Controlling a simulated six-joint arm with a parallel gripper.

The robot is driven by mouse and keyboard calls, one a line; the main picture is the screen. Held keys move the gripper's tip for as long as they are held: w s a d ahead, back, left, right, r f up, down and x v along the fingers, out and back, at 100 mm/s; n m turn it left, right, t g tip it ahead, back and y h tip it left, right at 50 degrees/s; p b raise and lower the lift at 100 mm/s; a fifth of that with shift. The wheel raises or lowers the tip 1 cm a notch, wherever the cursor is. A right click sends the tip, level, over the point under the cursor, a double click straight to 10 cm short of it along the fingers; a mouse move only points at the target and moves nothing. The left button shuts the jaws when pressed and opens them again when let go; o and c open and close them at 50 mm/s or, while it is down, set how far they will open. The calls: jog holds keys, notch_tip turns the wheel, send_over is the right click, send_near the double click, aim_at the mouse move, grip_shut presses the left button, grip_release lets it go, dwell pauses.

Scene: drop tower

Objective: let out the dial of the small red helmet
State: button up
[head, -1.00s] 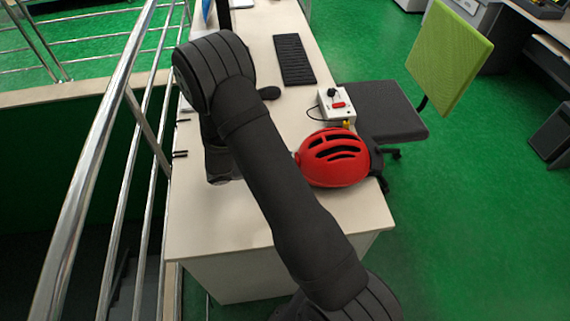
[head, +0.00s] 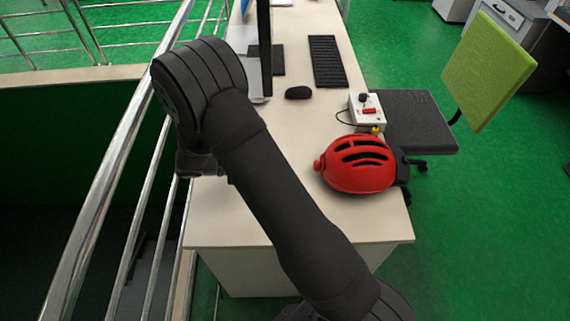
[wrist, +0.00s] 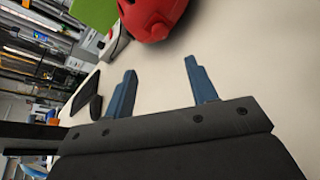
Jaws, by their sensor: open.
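The small red helmet (head: 362,172) rests on the light desk (head: 260,218), with black vent slots on its top. A round red knob, which looks like its dial (head: 319,165), sticks out at its left side. In the wrist view the helmet (wrist: 145,12) is cut off by the top edge, and the knob (wrist: 159,31) faces my gripper. My gripper (wrist: 160,67) has its two blue fingers wide apart, with only bare desk between them. The knob lies beyond the fingertips, apart from them. In the head view my arm hides the gripper's fingers.
A white box with a black knob and red switch (head: 367,110) stands just behind the helmet. A mouse (head: 298,92), a keyboard (head: 327,61) and a monitor (head: 265,45) are farther back. Metal railings (head: 130,160) run along the left. The desk left of the helmet is clear.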

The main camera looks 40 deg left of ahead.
aim_at(317, 166)
jog(key=shift+v, duration=1.45)
jog(key=x, duration=1.7)
jog(key=shift+w+f, duration=0.2)
jog(key=shift+s, duration=0.1)
